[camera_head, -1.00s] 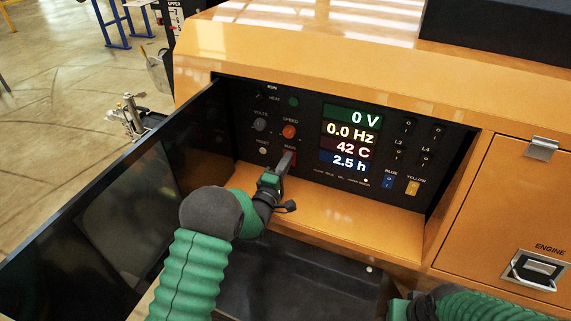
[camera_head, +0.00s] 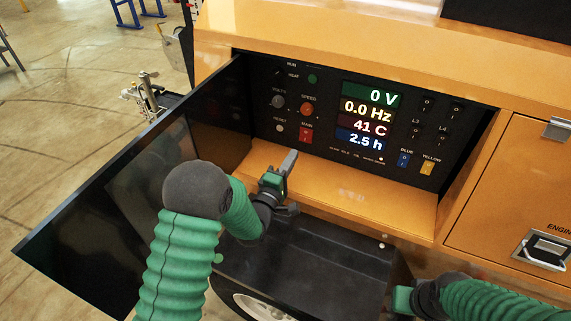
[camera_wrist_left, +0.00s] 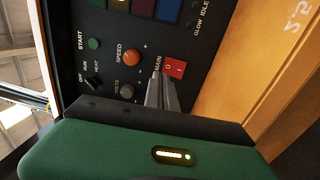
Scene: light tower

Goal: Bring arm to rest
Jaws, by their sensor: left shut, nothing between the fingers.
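My left gripper (camera_head: 289,160) is shut and empty. It stands in front of the recessed black control panel (camera_head: 330,120), above the orange ledge, apart from the switches. The red MAIN switch (camera_head: 306,135) shows just above the fingers in the head view. In the left wrist view, the shut fingers (camera_wrist_left: 162,88) point toward the panel, with the MAIN switch (camera_wrist_left: 174,69) beside their tips. The displays (camera_head: 369,118) read 0 V, 0.0 Hz, 41 C and 2.5 h.
An open black door (camera_head: 130,195) stands at the left, close to my left arm. The orange ledge (camera_head: 340,190) lies under the panel. The orange engine door (camera_head: 515,190) with its latch is shut at the right. Dark bodywork (camera_head: 320,265) lies below the ledge.

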